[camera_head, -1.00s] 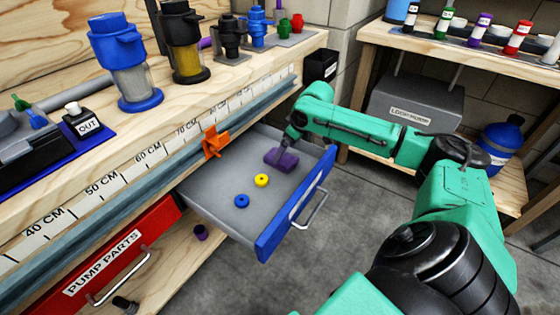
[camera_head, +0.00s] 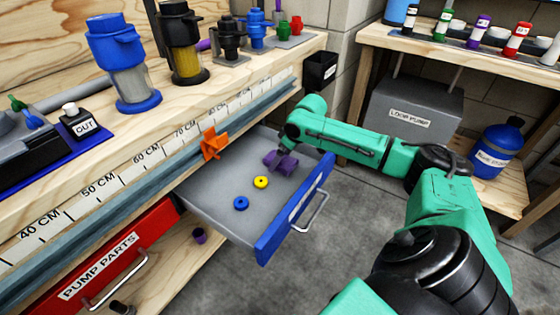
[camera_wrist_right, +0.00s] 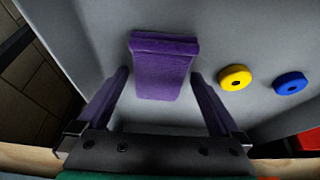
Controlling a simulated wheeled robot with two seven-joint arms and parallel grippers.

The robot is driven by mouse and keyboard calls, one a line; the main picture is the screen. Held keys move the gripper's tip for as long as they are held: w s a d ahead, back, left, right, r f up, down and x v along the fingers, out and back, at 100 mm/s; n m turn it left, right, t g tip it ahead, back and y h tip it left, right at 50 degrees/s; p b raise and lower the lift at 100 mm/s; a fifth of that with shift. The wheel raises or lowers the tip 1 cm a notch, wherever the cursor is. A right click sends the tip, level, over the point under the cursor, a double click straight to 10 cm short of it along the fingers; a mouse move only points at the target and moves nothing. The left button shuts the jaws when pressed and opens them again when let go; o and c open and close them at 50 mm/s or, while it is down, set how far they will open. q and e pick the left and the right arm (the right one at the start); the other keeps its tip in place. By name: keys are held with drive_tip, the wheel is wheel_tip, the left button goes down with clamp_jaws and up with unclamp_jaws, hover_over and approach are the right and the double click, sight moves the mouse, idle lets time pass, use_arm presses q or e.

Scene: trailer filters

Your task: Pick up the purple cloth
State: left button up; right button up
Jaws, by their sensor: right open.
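The purple cloth (camera_wrist_right: 163,68) is a folded, block-like bundle on the grey floor of the open drawer. In the head view, the purple cloth (camera_head: 287,166) is partly hidden by my right gripper (camera_head: 279,158), which is over it near the drawer's far end. In the wrist view, the two fingers of my right gripper (camera_wrist_right: 158,98) are spread wide, one on each side of the cloth's near end, with visible gaps. The fingers also look purple, so in the head view they are hard to tell from the cloth. My left gripper is not in view.
The drawer (camera_head: 215,205) is pulled out, with a blue front. A yellow ring (camera_head: 261,182) and a blue ring (camera_head: 241,203) lie near the cloth. An orange clamp (camera_head: 213,145) is on the bench edge. A black bin (camera_head: 320,70) hangs behind.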

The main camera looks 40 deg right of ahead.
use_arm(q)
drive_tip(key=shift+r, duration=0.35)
use_arm(e)
drive_tip(key=shift+f, duration=0.1)
drive_tip(key=c, duration=1.2)
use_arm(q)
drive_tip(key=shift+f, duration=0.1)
use_arm(e)
drive_tip(key=shift+o, duration=0.2)
drive_tip(key=shift+b, duration=0.55)
wheel_tip(320, 180, up, 4)
drive_tip(key=shift+f+p, duration=0.1)
drive_tip(key=shift+p, duration=0.75)
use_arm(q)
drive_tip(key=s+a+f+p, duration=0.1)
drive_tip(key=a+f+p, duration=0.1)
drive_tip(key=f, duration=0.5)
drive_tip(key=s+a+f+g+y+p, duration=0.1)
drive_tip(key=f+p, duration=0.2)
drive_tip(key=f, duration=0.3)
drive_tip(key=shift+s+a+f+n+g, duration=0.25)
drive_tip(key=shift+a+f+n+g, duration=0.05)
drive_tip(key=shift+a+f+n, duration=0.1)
use_arm(e)
wheel_tip(320, 180, up, 17)
drive_tip(key=shift+f, duration=0.15)
